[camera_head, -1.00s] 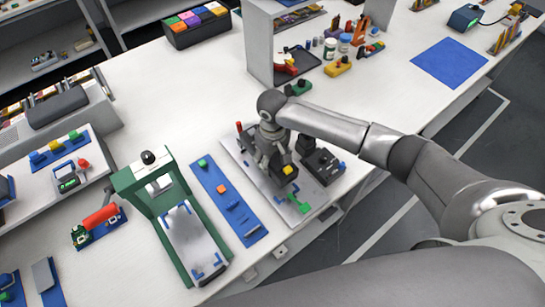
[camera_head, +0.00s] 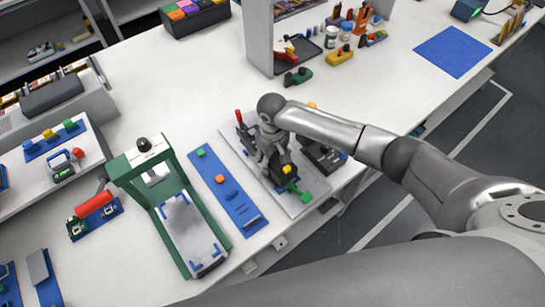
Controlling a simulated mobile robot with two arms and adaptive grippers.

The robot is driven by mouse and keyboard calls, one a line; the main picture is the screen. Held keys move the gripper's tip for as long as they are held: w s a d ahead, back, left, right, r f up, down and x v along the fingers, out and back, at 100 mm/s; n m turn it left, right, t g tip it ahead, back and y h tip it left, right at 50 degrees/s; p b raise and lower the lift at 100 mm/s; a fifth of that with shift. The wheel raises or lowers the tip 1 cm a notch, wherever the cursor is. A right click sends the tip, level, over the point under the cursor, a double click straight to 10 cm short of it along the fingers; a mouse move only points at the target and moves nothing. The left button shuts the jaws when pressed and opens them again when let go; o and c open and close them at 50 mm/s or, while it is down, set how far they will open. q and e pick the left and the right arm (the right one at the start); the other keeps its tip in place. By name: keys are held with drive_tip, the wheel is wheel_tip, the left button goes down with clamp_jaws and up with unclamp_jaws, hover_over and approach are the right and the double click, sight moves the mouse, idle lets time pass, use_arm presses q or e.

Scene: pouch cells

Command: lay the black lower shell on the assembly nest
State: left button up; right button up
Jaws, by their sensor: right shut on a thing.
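The assembly nest appears to be the light grey plate (camera_head: 302,208) with red, blue and green fittings, near the table's front edge. My right gripper (camera_head: 269,166) reaches down over it from the right. It is shut on a dark piece, apparently the black lower shell (camera_head: 283,175), which is small and partly covered by the fingers. The piece is over or on the plate; I cannot tell whether it touches. A yellow spot shows at its near end. My left gripper is out of view.
A blue strip (camera_head: 233,198) with small coloured parts lies left of the plate. A green frame press (camera_head: 165,199) stands further left. A grey shelf unit (camera_head: 258,38) and small tools stand behind. A blue mat (camera_head: 452,52) lies on clear table at the right.

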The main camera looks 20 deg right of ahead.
idle(0.4)
drive_tip(key=shift+r+p, duration=0.1)
drive_tip(key=shift+p, duration=0.3)
drive_tip(key=shift+p, duration=0.5)
idle(0.9)
drive_tip(key=shift+f+b, duration=0.35)
drive_tip(key=shift+f, duration=0.75)
drive_tip(key=o, duration=1.1)
wheel_tip(320, 180, up, 12)
